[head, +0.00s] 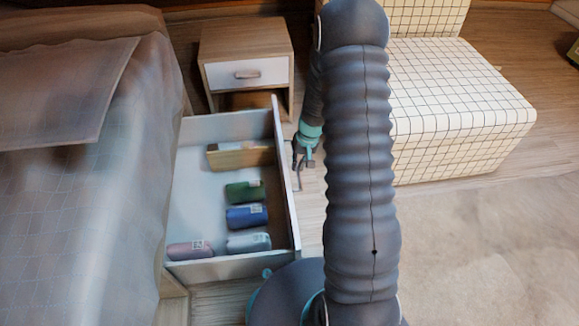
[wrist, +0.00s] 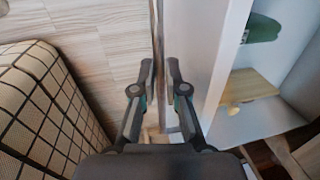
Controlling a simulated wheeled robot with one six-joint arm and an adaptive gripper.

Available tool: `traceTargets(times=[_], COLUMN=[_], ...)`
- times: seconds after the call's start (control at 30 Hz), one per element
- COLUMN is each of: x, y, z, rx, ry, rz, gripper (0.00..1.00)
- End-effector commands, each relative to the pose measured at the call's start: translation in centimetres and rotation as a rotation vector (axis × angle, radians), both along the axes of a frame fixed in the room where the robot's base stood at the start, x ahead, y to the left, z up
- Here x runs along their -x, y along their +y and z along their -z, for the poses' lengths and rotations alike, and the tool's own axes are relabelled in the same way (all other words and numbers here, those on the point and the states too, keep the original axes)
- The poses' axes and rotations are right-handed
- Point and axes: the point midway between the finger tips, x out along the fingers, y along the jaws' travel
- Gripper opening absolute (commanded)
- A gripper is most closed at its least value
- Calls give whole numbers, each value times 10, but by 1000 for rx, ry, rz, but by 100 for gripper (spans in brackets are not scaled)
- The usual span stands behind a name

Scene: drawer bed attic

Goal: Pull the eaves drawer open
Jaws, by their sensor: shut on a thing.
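The eaves drawer (head: 282,180) under the bed stands well out from the bed's side, its inside open to view from above. My gripper (head: 300,160) is at the outer face of the drawer front, partly beside my arm. In the wrist view my gripper (wrist: 161,75) has its two fingers on either side of a thin upright-looking bar, the drawer handle (wrist: 160,25), and is shut on it. The white drawer front (wrist: 205,45) runs along the right of the fingers.
The drawer holds green (head: 245,192), blue (head: 247,216) and other rolled items, plus a wooden box (head: 240,156). A nightstand (head: 246,68) stands behind it. A checkered seat (head: 455,100) is to the right.

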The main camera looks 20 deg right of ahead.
Motion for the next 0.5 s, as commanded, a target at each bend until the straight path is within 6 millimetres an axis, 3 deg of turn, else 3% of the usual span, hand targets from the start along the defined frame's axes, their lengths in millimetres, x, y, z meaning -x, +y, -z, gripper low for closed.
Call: traceTargets(times=[0.3,0.33,0.4,0.5], x=[-2,-2,-2,-2], y=[3,3,3,2], z=[0,0,0,0], rx=[1,1,1,1], ry=[-5,-5,-4,-2], rz=[-3,-3,-3,-3], gripper=[0,19,37,37])
